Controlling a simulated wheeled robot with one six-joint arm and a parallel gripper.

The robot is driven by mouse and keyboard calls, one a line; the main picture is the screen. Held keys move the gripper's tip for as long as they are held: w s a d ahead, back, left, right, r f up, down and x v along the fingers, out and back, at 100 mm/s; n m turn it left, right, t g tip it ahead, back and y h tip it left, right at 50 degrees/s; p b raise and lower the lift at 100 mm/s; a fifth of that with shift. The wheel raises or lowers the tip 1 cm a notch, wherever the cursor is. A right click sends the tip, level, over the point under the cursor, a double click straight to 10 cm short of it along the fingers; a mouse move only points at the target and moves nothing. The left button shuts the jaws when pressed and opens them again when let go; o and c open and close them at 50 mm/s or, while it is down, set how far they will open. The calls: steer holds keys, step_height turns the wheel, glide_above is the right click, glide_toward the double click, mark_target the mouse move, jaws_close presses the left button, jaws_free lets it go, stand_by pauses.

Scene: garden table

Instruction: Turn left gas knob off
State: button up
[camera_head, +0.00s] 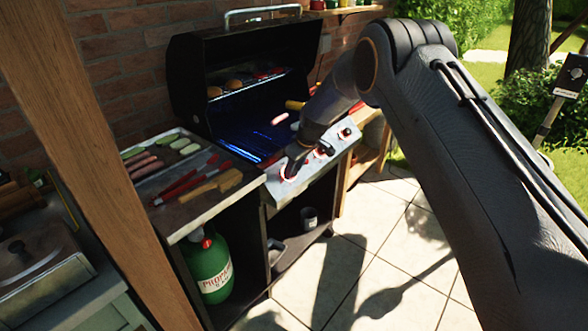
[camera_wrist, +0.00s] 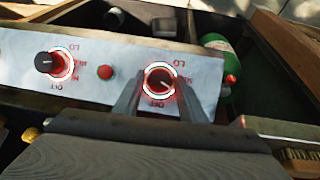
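The left gas knob (camera_head: 287,174) is on the left end of the grill's pale front panel, ringed in red and white, and my gripper (camera_head: 295,160) partly hides it. In the wrist view the same knob (camera_wrist: 160,83) is a dark round dial with red LO and OFF lettering around it. My gripper (camera_wrist: 160,98) has its two grey fingers apart, one on each side of the knob, with gaps seemingly visible. Whether the fingertips touch it is unclear. Blue flames glow inside the open grill (camera_head: 237,150).
Another black knob (camera_wrist: 47,63) and a red button (camera_wrist: 105,72) are on the same panel. A side shelf with food and utensils (camera_head: 195,187) stands left of the grill, above a green propane tank (camera_head: 208,268). Paved floor lies open in front.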

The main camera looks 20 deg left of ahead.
steer(key=c, duration=0.7)
steer(key=shift+w+m+b, duration=0.1)
steer(key=shift+m+b, duration=0.2)
steer(key=shift+b, duration=0.25)
steer(key=b, duration=0.1)
steer(key=m+g+b, duration=0.1)
steer(key=b, duration=0.1)
steer(key=shift+w+f+m, duration=0.15)
steer(key=shift+m, duration=0.15)
steer(key=m+g+y+b, duration=0.1)
steer(key=m+b, duration=0.2)
steer(key=b, duration=0.1)
steer(key=shift+w+d, duration=0.1)
steer(key=shift+d, duration=0.05)
steer(key=m+g+y+b, duration=0.1)
steer(key=m+b, duration=0.2)
steer(key=shift+d, duration=0.1)
steer(key=shift+w+m+g+y+b, duration=0.1)
steer(key=shift+m+g+y+b, duration=0.35)
steer(key=shift+m+b, duration=0.75)
steer(key=shift+d+m, duration=0.1)
steer(key=shift+m, duration=0.3)
